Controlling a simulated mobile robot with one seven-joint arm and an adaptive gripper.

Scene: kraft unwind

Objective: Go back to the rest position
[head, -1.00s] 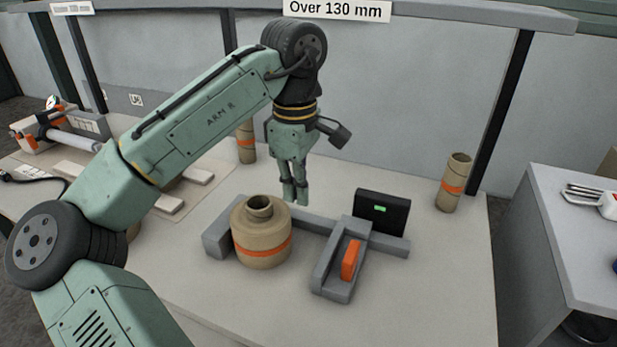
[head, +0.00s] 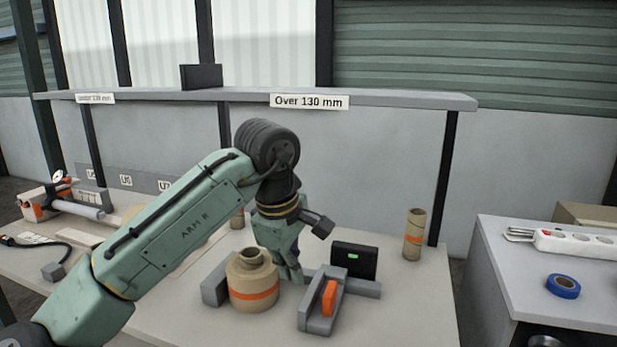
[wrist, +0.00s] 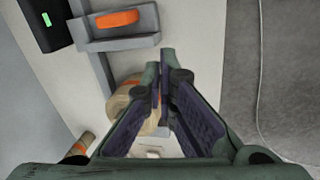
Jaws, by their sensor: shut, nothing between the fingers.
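My gripper (head: 293,274) points down over the bench in the head view, just right of and behind the wide kraft roll (head: 254,284). Its fingers are together with nothing between them, and their tips are partly hidden. In the wrist view the gripper (wrist: 163,62) shows its two fingers meeting at the tips. The wide kraft roll has an orange band and a narrower neck on top. It stands in a grey measuring fixture (head: 215,286). In the wrist view the roll (wrist: 122,100) is partly hidden behind the fingers.
The fixture has an orange slider (head: 330,298) and a black display (head: 354,261) with a green light. A tall kraft tube (head: 414,234) stands at the back right. Another kraft tube (head: 237,219) is behind my arm. A shelf (head: 400,99) spans the back. A side table (head: 545,290) holds blue tape (head: 563,286).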

